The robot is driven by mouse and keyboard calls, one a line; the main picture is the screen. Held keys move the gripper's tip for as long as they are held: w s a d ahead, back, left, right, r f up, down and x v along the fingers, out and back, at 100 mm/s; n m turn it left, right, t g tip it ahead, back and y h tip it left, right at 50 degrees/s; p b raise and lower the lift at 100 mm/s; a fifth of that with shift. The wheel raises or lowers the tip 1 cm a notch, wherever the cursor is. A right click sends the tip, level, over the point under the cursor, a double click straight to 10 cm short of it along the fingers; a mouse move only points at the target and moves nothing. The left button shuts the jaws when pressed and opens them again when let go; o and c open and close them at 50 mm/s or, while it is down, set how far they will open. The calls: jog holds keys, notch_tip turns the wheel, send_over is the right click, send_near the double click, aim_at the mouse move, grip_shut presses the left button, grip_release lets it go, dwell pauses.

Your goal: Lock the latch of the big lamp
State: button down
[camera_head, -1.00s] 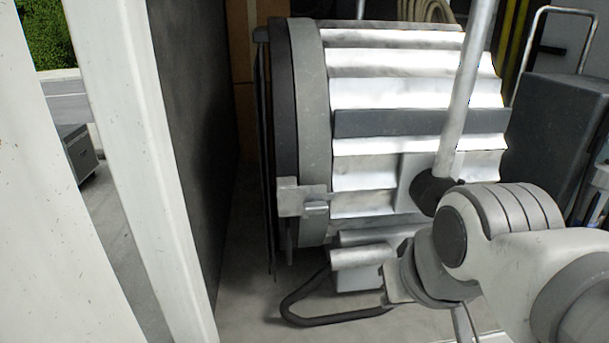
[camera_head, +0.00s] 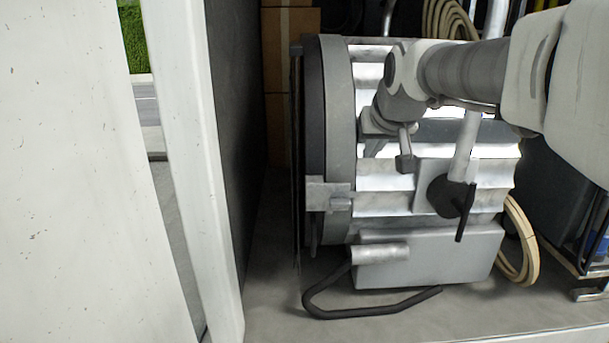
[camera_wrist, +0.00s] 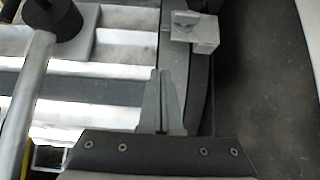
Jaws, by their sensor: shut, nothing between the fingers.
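The big lamp (camera_head: 380,185) is a silver ribbed drum with a grey front ring (camera_head: 340,120), lying on its side. Its latch (camera_head: 330,195) is a small light grey block with a tab at the ring's lower left. The latch also shows in the wrist view (camera_wrist: 205,35), at the top right of centre. My gripper (camera_head: 371,149) is above the lamp's side by the ring, higher in the head view than the latch. In the wrist view its shut, empty fingers (camera_wrist: 160,75) point towards the latch side, apart from the latch. Whether the latch is locked is unclear.
A pole with a dark knob (camera_head: 447,197) stands on the lamp's side, right of the latch. A white post (camera_head: 190,170) and dark wall stand left. Coiled hose (camera_head: 520,240) and dark cases are right.

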jog(key=shift+w, duration=0.1)
jog(key=p, duration=0.2)
send_over(344, 199)
jog(key=w+d, duration=0.1)
jog(key=d, duration=0.3)
notch_tip(344, 199, down, 7)
jog(key=f, duration=0.4)
jog(key=shift+w+a, duration=0.1)
jog(key=shift+a, duration=0.15)
jog(key=shift+d+f, duration=0.1)
jog(key=shift+f, duration=0.1)
jog(key=shift+b, duration=0.7)
